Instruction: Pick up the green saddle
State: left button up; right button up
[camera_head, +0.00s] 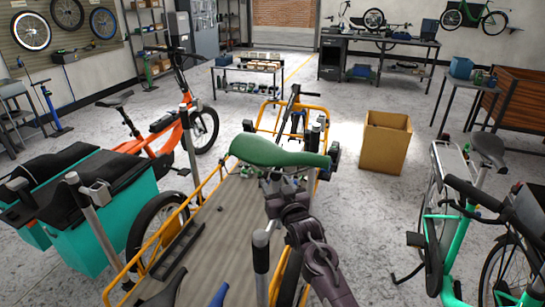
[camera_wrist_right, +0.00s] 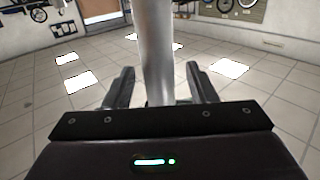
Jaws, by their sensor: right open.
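The green saddle (camera_head: 278,153) is in the middle of the head view, its nose pointing right, above the platform of an orange-framed cargo bike. My right gripper (camera_head: 280,183) is just below the saddle, its arm coming up from the lower right. In the right wrist view a grey metal post (camera_wrist_right: 156,50) stands between the two fingers of the right gripper (camera_wrist_right: 160,88), which are open, with gaps at both sides. The saddle itself does not show there, and the arm hides what is under it in the head view. My left gripper is not in view.
The orange cargo bike frame (camera_head: 205,185) with its grey deck (camera_head: 215,215) lies below. Upright posts (camera_head: 261,255) stand close by. A cardboard box (camera_head: 386,142) is to the right.

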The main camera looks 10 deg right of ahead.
jog(key=shift+w+a+f, duration=0.1)
jog(key=shift+w, duration=0.95)
grip_shut()
jog(key=shift+r, duration=0.2)
jog(key=shift+r, duration=0.1)
jog(key=shift+r, duration=0.6)
notch_tip(320, 180, up, 18)
jog(key=b, duration=0.2)
jog(key=shift+r+b, duration=0.1)
jog(key=shift+b, duration=0.25)
jog(key=shift+r, duration=0.45)
notch_tip(320, 180, up, 10)
jog(key=p, duration=0.8)
jog(key=shift+f+p, duration=0.25)
jog(key=shift+p, duration=0.15)
